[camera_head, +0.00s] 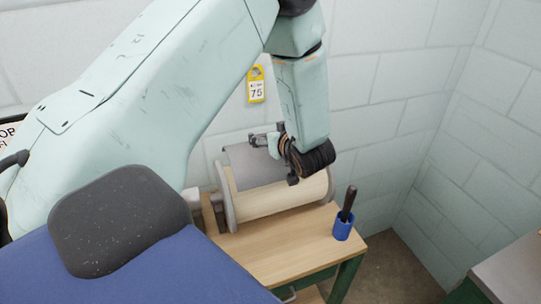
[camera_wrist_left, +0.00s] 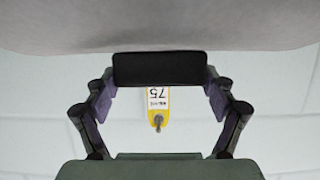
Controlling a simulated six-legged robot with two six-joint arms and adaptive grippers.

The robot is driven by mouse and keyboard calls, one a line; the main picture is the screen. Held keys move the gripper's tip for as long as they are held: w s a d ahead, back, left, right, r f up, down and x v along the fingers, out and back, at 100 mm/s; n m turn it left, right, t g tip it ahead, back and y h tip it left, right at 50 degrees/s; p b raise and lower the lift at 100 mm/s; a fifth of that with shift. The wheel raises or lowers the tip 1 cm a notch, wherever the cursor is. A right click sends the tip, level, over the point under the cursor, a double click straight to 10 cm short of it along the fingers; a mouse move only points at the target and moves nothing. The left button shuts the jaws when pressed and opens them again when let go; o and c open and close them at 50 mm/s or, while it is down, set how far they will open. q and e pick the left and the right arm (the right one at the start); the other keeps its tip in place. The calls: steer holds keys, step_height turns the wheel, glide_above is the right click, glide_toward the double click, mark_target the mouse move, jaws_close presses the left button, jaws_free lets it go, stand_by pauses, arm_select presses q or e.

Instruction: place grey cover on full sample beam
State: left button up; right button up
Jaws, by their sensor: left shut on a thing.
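The sample beam (camera_head: 285,202) is a cream-wound roll between round grey flanges, lying on a wooden bench. The grey cover (camera_head: 250,165) is a curved sheet over the upper back of the beam; I cannot tell whether it rests on the roll. My left gripper (camera_head: 268,141) is above the beam, at the cover's upper right, partly hidden by its own wrist. In the left wrist view the gripper (camera_wrist_left: 160,92) is shut on a dark bar against the pale grey cover (camera_wrist_left: 160,28). The right gripper is not in view.
The wooden bench (camera_head: 270,262) has a blue cup (camera_head: 343,227) with a dark-handled tool at its right corner. A yellow tag marked 75 (camera_head: 256,86) hangs on the block wall behind; the left wrist view shows it too (camera_wrist_left: 157,105). Another surface (camera_head: 512,278) stands at lower right.

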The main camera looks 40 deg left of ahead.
arm_select(q)
steer(key=shift+w+d+f, duration=0.1)
steer(key=shift+w+f, duration=0.05)
steer(key=shift+f, duration=0.3)
steer(key=shift+w+d+f, duration=0.1)
steer(key=shift+f, duration=0.35)
step_height(320, 180, down, 3)
steer(key=shift+d+f, duration=0.15)
steer(key=shift+s+a+f, duration=0.1)
steer(key=shift+a+f, duration=0.15)
steer(key=shift+f, duration=0.05)
steer(key=shift+w+d+f, duration=0.2)
steer(key=shift+f, duration=0.05)
steer(key=o, duration=1.1)
steer(key=shift+s+a, duration=0.1)
steer(key=shift+s, duration=0.05)
